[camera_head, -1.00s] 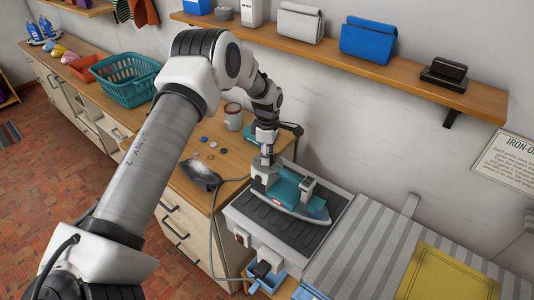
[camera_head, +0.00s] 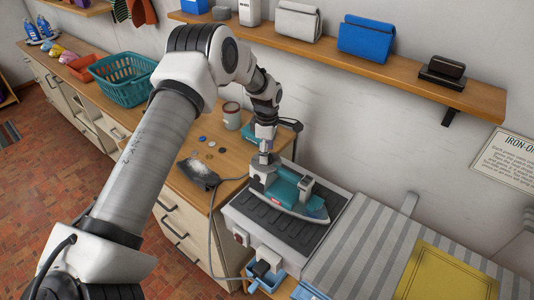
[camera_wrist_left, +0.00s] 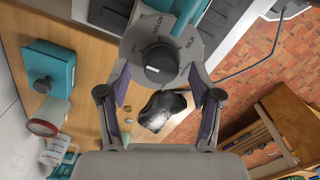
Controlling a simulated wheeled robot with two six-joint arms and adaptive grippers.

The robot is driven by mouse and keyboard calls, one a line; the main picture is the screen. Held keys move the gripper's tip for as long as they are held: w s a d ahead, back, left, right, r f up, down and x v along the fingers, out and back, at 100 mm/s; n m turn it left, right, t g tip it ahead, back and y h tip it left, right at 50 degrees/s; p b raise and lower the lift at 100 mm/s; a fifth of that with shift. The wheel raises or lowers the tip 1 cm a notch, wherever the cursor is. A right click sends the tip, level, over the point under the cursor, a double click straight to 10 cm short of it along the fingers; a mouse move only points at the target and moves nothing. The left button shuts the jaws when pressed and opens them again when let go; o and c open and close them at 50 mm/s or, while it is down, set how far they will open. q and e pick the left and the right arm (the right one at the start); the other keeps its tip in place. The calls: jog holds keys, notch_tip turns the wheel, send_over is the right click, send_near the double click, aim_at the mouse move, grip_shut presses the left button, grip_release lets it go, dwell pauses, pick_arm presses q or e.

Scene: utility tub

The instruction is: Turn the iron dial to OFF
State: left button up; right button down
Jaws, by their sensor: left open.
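The iron (camera_head: 313,209), teal and white, rests on a dark ribbed pad on the grey station. Its dial (camera_wrist_left: 160,66) is a grey disc with a round dark knob at its middle, seen from above in the left wrist view. In the head view my left gripper (camera_head: 264,160) is at the iron's rear end and hides the dial. My right gripper is out of view.
A striped ironing surface (camera_head: 365,250) with a yellow cloth (camera_head: 437,272) lies right of the station. A wall shelf (camera_head: 400,62) runs above.

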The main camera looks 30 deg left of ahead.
pick_arm(q)
notch_tip(320, 180, up, 11)
jog(key=shift+w+f, duration=0.1)
jog(key=shift+f, duration=0.05)
jog(key=shift+d, duration=0.1)
dwell(0.3)
